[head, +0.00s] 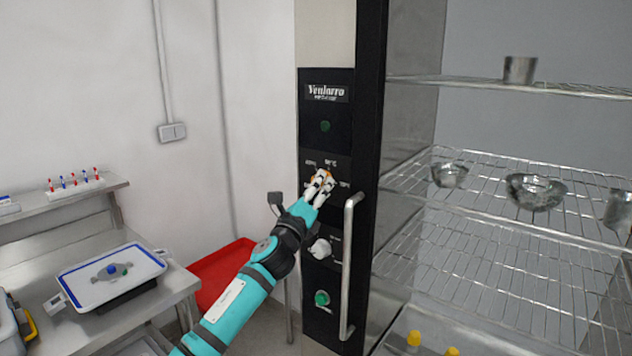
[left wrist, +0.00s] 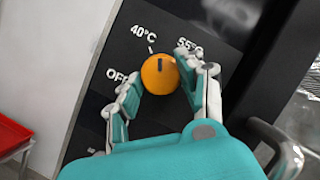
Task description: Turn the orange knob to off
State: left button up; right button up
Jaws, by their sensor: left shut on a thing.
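The "OFF" label is to the knob's lower left. My left gripper (head: 321,180) is at the knob, with one finger on each side; it also shows in the left wrist view (left wrist: 156,88). It is shut on the knob. In the head view the fingers hide most of the knob. My right gripper is not in view.
Below are a white knob (head: 320,249), a green button (head: 322,298) and a vertical metal handle (head: 350,265).

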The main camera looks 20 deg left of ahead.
pick_arm(q)
jog(key=n+g+p, duration=0.2)
jog(key=n, duration=0.4)
jog(key=n+g+y+p, duration=0.1)
jog(key=n+g+p, duration=0.1)
jog(key=n, duration=0.4)
jog(key=n+g+y+p, duration=0.1)
jog(key=n+g+p, duration=0.1)
jog(key=n, duration=0.4)
jog(key=shift+d+r+n+p, duration=0.15)
jog(key=shift+r+n+p, duration=0.15)
jog(key=shift+r+n, duration=0.1)
jog(key=o, duration=1.1)
jog(key=shift+o, duration=0.2)
jog(key=shift+s+r, duration=0.1)
jog(key=shift+s, duration=0.05)
jog(key=v, duration=1.1)
jog(key=shift+s+r, duration=0.15)
jog(key=shift+s, duration=0.15)
